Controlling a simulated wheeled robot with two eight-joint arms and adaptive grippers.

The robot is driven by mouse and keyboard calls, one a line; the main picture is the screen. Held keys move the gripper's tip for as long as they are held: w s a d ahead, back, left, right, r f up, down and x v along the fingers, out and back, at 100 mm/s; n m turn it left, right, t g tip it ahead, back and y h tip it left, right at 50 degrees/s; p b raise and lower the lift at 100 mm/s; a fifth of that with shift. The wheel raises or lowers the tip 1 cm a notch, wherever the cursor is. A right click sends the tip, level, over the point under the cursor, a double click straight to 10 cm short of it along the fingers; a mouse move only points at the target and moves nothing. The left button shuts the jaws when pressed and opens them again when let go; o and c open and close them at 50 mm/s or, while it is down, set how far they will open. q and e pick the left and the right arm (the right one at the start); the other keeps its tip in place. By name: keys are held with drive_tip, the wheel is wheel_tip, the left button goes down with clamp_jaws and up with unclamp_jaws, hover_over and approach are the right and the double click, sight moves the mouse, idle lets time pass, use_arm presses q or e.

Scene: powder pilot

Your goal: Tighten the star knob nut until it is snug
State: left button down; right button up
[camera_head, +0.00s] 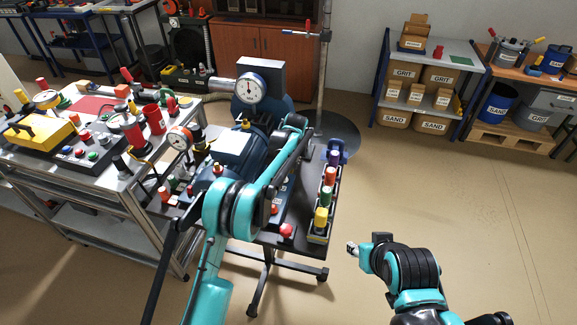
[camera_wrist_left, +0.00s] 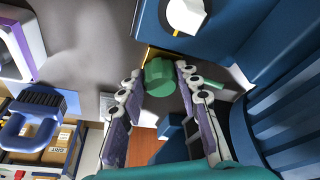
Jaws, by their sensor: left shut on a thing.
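The green star knob nut (camera_wrist_left: 158,77) shows in the left wrist view, in front of a dark grey surface beside the blue machine body (camera_wrist_left: 270,50). My left gripper (camera_wrist_left: 160,76) is shut on the green knob, with one finger on each side of it. In the head view my left arm reaches over the blue motor machine (camera_head: 240,155), and I cannot make out the knob there. My right gripper (camera_head: 353,248) is over bare floor at lower right, apart from everything; its jaws are too small to read.
A round gauge (camera_head: 250,88) tops the machine. A rack of coloured-capped bottles (camera_head: 319,232) lies along the stand's right edge, near a red button (camera_head: 287,231). A cluttered steel cart (camera_head: 95,175) is at left.

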use_arm(q)
drive_tip(key=c, duration=1)
unclamp_jaws()
drive_tip(key=v, duration=1.2)
drive_tip(key=s+a+r+m+t, duration=0.1)
drive_tip(key=s+a+r, duration=0.6)
drive_tip(key=s+r, duration=0.15)
drive_tip(key=s+a+r+t, duration=0.1)
drive_tip(key=s+a, duration=0.2)
drive_tip(key=s, duration=0.4)
drive_tip(key=s+a+r+m+h, duration=0.1)
drive_tip(key=s+a, duration=0.2)
drive_tip(key=s, duration=0.3)
drive_tip(key=s+a+r+t, duration=0.1)
drive_tip(key=s+a, duration=0.2)
drive_tip(key=s, duration=0.4)
drive_tip(key=s+a+f, duration=0.1)
drive_tip(key=s+f, duration=0.2)
drive_tip(key=s, duration=0.2)
drive_tip(key=s+a+f+m+t, duration=0.1)
drive_tip(key=s+f, duration=0.3)
drive_tip(key=s, duration=0.2)
drive_tip(key=shift+s+a, duration=0.35)
